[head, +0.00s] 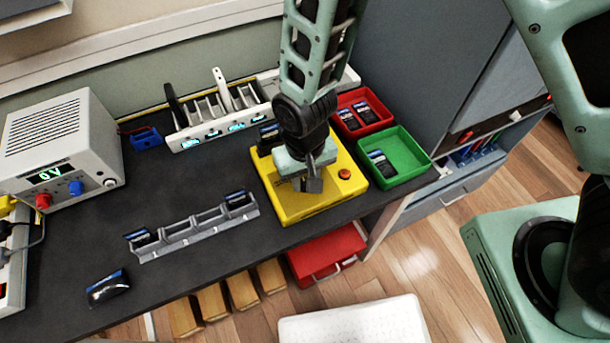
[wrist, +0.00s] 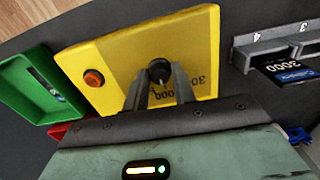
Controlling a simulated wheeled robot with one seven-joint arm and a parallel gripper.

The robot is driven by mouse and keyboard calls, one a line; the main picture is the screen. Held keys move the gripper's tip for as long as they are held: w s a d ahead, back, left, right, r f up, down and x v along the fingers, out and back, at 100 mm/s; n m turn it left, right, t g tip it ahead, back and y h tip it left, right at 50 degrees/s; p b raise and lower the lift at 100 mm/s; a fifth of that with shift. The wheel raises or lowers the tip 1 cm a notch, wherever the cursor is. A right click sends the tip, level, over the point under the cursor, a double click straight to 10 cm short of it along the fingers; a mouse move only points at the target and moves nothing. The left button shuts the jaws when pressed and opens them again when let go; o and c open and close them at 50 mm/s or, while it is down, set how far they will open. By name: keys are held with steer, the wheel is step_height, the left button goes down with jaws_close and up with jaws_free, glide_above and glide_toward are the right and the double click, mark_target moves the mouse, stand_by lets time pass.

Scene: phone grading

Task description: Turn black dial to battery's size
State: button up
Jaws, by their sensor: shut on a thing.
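A yellow box (head: 345,187) stands on the dark bench, also in the wrist view (wrist: 115,62). Its black dial (wrist: 159,72) is between the fingertips of my gripper (wrist: 158,84), which is shut on it. In the head view my gripper (head: 312,182) points down over the box and hides the dial. The number 3000 is printed on the yellow face beside the dial; part of the face is covered by the fingers. A dark battery with a blue label (head: 269,133) is at the box's back edge, partly hidden by my arm.
An orange button (head: 344,173) is on the box. Red (head: 380,118) and green (head: 416,152) bins with batteries stand to its right. A grey rack (head: 190,231) holds batteries; one shows 3000 in the wrist view (wrist: 288,68). A loose battery (head: 107,288) lies at front left.

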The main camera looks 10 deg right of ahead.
mark_target(305, 182)
stand_by(0.3)
steer(key=o, duration=1)
step_height(305, 182, up, 18)
steer(key=shift+f+b, duration=0.25)
steer(key=shift+b, duration=0.35)
steer(key=s+d+r+n, duration=0.1)
steer(key=s+d, duration=0.1)
steer(key=s, duration=0.2)
steer(key=s+d+r+n, duration=0.1)
steer(key=s+d+n, duration=0.1)
steer(key=s+d, duration=0.1)
steer(key=s+d+r+n, duration=0.2)
steer(key=s+d, duration=0.1)
steer(key=s, duration=0.2)
steer(key=shift+d+r+y, duration=0.1)
steer(key=shift+y, duration=0.2)
